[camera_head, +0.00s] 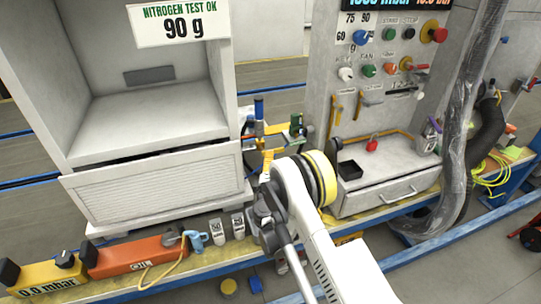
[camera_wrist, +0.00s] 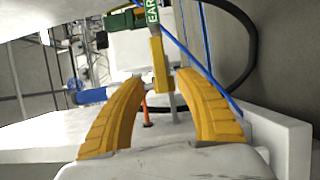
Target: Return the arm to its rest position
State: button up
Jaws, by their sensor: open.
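My arm (camera_head: 308,215) reaches from the bottom of the head view up toward the gap between the white cabinet and the control panel. Its white link carries a black and yellow ring. In the wrist view my gripper (camera_wrist: 160,78) has two curved yellow fingers spread apart, with nothing clasped between them. Whether the fingers touch the yellow piece I cannot tell. In the head view the gripper is largely hidden behind the arm.
The white cabinet (camera_head: 150,202) stands left, and the control panel (camera_head: 325,75) with knobs stands right, above a drawer (camera_head: 390,192). A wrapped hose (camera_head: 468,110) hangs right.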

jog(key=shift+s+a, duration=0.1)
jog(key=shift+s, duration=0.8)
jog(key=d+r+m+g+h, duration=0.3)
jog(key=d+r+m, duration=0.45)
jog(key=r, duration=0.75)
jog(key=s+d+r+m+g, duration=0.3)
jog(key=s+d+r, duration=0.55)
jog(key=s, duration=0.25)
jog(key=s+d+r+m+g+y, duration=0.1)
jog(key=s+m, duration=0.1)
jog(key=s, duration=0.6)
jog(key=s+d+r+m+g+y, duration=0.1)
jog(key=s+d+r+m+g, duration=0.1)
jog(key=s, duration=0.6)
jog(key=s+a+f+m+g+y, duration=0.1)
jog(key=s+f, duration=0.1)
jog(key=s, duration=0.6)
jog(key=s+a+f+m+g+y, duration=0.1)
jog(key=s+a+f, duration=0.1)
jog(key=s, duration=0.6)
jog(key=shift+a+y, duration=0.25)
jog(key=shift+y, duration=0.15)
